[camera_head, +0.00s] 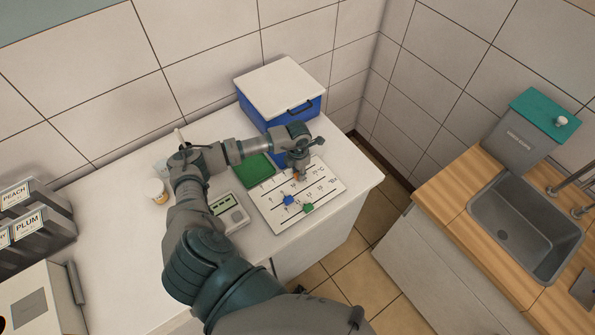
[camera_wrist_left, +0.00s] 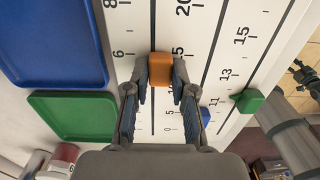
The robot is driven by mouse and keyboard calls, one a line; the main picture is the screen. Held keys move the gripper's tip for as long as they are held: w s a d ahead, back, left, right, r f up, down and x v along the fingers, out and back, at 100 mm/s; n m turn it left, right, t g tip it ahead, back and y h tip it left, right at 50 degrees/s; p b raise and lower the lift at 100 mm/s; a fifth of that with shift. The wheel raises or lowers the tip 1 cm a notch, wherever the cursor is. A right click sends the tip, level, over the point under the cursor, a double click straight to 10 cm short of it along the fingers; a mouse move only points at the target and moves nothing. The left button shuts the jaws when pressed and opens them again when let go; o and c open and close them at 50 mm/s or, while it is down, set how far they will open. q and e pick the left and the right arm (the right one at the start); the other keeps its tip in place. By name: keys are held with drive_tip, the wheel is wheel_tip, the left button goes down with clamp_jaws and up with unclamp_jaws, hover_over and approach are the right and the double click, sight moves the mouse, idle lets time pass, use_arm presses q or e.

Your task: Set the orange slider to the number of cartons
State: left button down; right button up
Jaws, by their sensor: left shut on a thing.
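A blue slider (camera_head: 288,200) and a green slider (camera_head: 308,208) sit on the same board, apart from the gripper. No cartons can be made out.
A blue box with a white lid (camera_head: 281,88) stands behind the board. A green tray (camera_head: 255,169) lies left of it, and a grey device with a display (camera_head: 228,211) lies nearby. Labelled bins (camera_head: 35,225) stand far left. A sink (camera_head: 527,225) is on the right.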

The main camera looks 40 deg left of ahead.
use_arm(q)
drive_tip(key=shift+a+f, duration=0.2)
drive_tip(key=shift+a, duration=0.1)
drive_tip(key=shift+w+d+f+b, duration=0.1)
drive_tip(key=shift+w+d+b, duration=0.1)
drive_tip(key=shift+b, duration=0.15)
drive_tip(key=shift+w+d, duration=0.35)
drive_tip(key=shift+d, duration=0.05)
drive_tip(key=c, duration=1.3)
unclamp_jaws()
drive_tip(key=o, duration=0.3)
drive_tip(key=shift+a, duration=0.1)
drive_tip(key=shift+o, duration=0.2)
drive_tip(key=shift+w+a, duration=0.1)
drive_tip(key=shift+a, duration=0.15)
wheel_tip(320, 180, up, 12)
drive_tip(key=shift+a, duration=0.25)
use_arm(e)
drive_tip(key=shift+d+f, duration=0.5)
use_arm(q)
drive_tip(key=shift+d, duration=0.2)
use_arm(e)
drive_tip(key=shift+d, duration=0.1)
use_arm(q)
drive_tip(key=shift+f, duration=0.1)
